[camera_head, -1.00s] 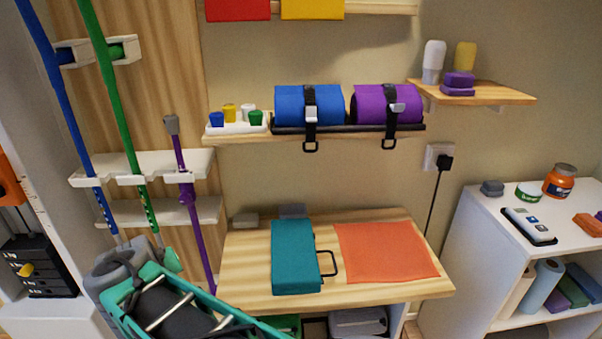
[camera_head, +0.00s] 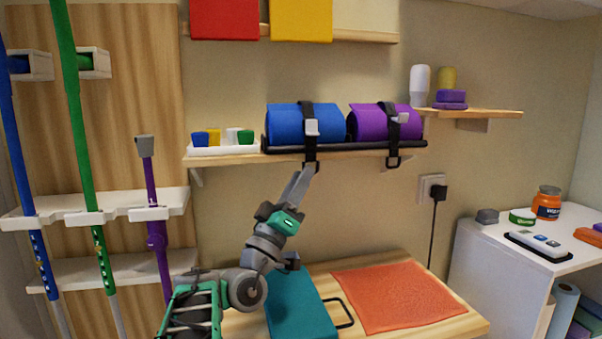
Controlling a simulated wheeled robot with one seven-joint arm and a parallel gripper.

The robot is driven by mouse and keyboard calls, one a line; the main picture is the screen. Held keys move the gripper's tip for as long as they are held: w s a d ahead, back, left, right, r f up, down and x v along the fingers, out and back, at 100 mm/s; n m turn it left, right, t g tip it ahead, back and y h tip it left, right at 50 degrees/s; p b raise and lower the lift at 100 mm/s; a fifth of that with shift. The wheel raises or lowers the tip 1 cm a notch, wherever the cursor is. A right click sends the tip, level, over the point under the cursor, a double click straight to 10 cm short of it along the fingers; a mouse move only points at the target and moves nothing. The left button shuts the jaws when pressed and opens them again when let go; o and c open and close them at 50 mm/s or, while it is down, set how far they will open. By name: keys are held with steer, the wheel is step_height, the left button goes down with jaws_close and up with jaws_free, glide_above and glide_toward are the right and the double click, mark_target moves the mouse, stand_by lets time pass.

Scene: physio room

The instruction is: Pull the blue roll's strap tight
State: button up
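The blue roll (camera_head: 288,120) lies on a dark tray on the wall shelf. A black strap (camera_head: 307,112) with a pale buckle (camera_head: 312,127) goes around it, and its tail hangs over the shelf's front edge to an end loop (camera_head: 311,167). My gripper (camera_head: 306,174) is raised below the shelf, its grey fingertips at or just in front of that loop. The fingers look close together, but I cannot tell whether they are closed on the loop, which they partly cover.
A purple roll (camera_head: 374,122) with its own black strap lies to the right on the same tray. A white tray of small coloured pots (camera_head: 223,149) stands to the left. Below are a teal case (camera_head: 297,305) and an orange cloth (camera_head: 398,296) on a wooden table.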

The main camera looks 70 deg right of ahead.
steer(key=shift+s+d+r, duration=0.1)
steer(key=shift+d+r, duration=0.15)
steer(key=shift+d, duration=0.1)
jaws_close()
steer(key=shift+f, duration=0.1)
stand_by(1.1)
